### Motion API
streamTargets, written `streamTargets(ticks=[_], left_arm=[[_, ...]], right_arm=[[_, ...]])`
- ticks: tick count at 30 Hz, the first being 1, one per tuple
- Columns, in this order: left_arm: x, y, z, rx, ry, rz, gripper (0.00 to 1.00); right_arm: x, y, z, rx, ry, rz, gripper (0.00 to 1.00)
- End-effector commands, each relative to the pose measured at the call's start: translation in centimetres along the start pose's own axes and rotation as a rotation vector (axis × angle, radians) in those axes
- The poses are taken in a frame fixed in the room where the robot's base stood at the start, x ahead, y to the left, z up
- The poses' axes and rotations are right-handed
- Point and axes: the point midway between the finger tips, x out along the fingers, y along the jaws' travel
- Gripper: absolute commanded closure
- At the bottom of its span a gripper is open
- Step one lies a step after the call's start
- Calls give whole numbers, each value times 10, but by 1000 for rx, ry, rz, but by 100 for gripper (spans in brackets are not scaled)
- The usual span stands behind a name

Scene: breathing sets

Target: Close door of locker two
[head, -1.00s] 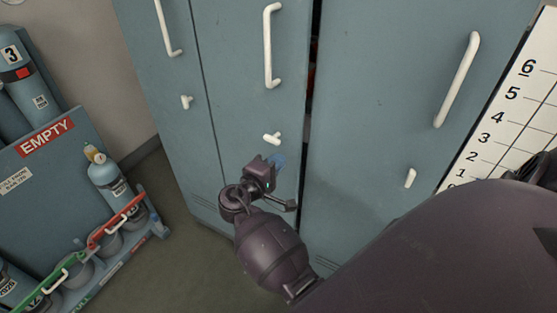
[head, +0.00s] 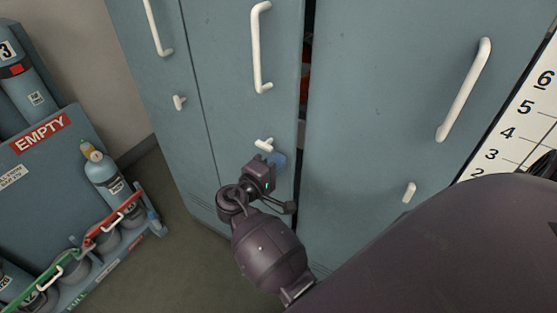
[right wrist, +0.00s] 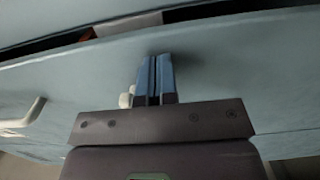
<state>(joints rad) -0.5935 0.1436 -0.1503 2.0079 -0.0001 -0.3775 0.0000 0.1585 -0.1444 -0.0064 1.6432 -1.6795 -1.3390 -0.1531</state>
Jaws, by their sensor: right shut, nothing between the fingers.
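The blue-grey lockers stand side by side; no number shows on them, so I cannot tell which is locker two. The middle locker door (head: 235,110) stands slightly ajar, with a narrow dark gap (head: 305,65) between it and the wide right door (head: 390,110). My right gripper (head: 278,160) is shut and empty at the lower right of the middle door, just right of its small white latch (head: 264,144). In the right wrist view its blue fingers (right wrist: 154,78) are against or very near the door face (right wrist: 220,65); contact is unclear. My left gripper is out of view.
A rack (head: 75,220) with gas cylinders and an EMPTY sign stands at the left, apart from the lockers. A ruled white height scale (head: 530,110) is at the right. Bare floor lies between rack and lockers. Something red-orange shows inside the gap.

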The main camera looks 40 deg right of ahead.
Motion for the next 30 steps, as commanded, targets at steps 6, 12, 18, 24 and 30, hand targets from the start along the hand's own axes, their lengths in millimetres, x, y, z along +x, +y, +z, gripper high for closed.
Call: streamTargets(ticks=[6,12,18,24,30], left_arm=[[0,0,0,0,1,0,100],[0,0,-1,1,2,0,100],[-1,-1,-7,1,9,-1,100],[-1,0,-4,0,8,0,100],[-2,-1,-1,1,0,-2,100]], right_arm=[[-1,0,0,0,0,0,100],[-1,0,0,0,-1,0,100],[14,2,2,-1,40,4,100],[41,0,0,-1,72,3,100],[46,1,0,0,72,3,100]])
